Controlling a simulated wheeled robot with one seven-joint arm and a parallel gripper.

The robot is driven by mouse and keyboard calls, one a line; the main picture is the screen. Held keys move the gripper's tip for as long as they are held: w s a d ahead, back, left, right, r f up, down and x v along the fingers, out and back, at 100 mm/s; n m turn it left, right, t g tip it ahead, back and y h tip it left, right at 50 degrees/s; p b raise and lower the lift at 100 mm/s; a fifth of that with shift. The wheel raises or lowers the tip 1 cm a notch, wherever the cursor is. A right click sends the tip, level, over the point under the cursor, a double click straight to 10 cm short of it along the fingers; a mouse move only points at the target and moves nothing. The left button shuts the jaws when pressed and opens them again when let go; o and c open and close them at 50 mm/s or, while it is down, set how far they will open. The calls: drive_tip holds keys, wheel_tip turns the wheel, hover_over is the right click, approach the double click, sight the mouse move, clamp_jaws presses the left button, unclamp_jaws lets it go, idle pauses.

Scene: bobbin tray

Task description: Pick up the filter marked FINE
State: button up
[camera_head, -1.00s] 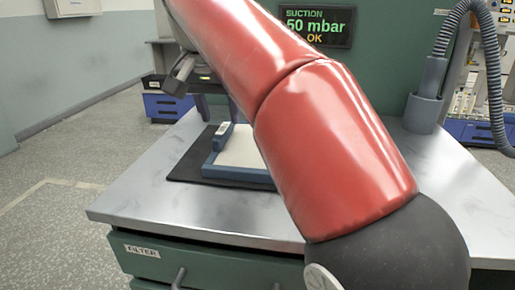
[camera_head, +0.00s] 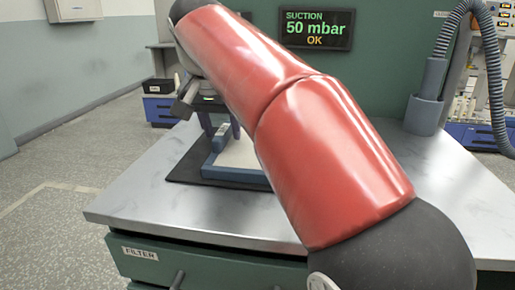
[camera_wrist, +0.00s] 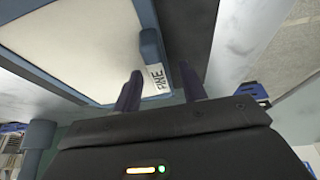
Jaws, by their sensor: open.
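The filter is a pale panel in a blue frame (camera_head: 238,174), lying flat on a black mat on the metal bench in the head view. In the wrist view its white panel (camera_wrist: 75,40) fills the upper left, and a white label reading FINE (camera_wrist: 156,79) sits at a raised blue bar (camera_wrist: 151,47). My gripper (camera_wrist: 160,70) is open, with its two dark fingers on either side of the label and bar. It also shows in the head view (camera_head: 220,132), over the filter's left side. I cannot tell whether the fingers touch the bar.
The black mat (camera_head: 187,168) lies under the filter, with bare bench (camera_head: 150,205) in front. A drawer marked FILTER (camera_head: 140,253) is below the bench edge. A green panel with a suction display (camera_head: 315,30) stands behind. A grey hose holder (camera_head: 424,113) stands at the right.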

clamp_jaws()
idle(0.3)
drive_tip(key=shift+r, duration=0.1)
wheel_tip(320, 180, up, 7)
drive_tip(key=shift+w+r+p, duration=0.1)
drive_tip(key=shift+r+p, duration=0.05)
drive_tip(key=shift+p, duration=1)
wheel_tip(320, 180, up, 3)
drive_tip(key=shift+f, duration=0.1)
